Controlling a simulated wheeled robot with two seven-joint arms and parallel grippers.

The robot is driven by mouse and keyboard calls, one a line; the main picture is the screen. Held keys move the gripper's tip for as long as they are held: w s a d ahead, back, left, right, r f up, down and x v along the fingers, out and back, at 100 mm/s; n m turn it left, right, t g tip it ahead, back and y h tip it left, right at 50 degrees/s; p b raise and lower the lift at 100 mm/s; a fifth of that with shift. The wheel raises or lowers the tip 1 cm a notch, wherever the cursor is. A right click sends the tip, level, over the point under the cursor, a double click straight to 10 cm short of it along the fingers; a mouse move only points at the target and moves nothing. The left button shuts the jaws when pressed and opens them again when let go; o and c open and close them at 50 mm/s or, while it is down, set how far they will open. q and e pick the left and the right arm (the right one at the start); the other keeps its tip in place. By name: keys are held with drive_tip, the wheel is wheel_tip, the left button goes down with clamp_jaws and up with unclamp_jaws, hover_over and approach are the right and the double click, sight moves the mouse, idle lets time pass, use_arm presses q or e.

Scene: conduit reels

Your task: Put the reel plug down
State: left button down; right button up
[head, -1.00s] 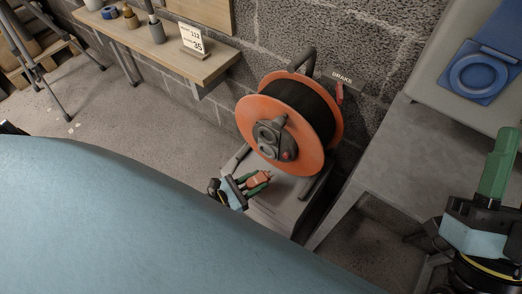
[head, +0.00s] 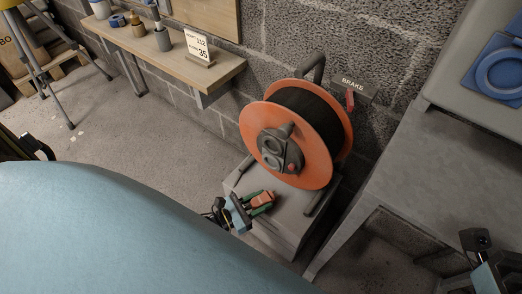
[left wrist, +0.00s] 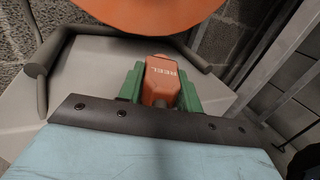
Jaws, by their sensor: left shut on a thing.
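The reel plug (head: 263,198) is a small orange block. In the left wrist view the plug (left wrist: 161,80) carries the word REEL. My left gripper (head: 258,204) has green fingers, shut on the plug from both sides. It holds the plug over the front part of the grey stand (head: 285,222), just in front of the orange cable reel (head: 303,160). I cannot tell whether the plug touches the stand's top. Only a dark and pale blue part of my right arm shows at the lower right; its fingers are out of view.
A grey metal bench (head: 430,165) stands to the right, with a blue ring-shaped piece (head: 505,68) above it. A wooden shelf (head: 190,75) with bottles and a number card (head: 198,45) is at the upper left. The BRAKE label and red lever (head: 350,100) are behind the reel.

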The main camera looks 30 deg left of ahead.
use_arm(q)
drive_tip(key=shift+f, duration=0.35)
drive_tip(key=shift+f, duration=0.1)
drive_tip(key=c, duration=0.9)
unclamp_jaws()
drive_tip(key=shift+c, duration=0.2)
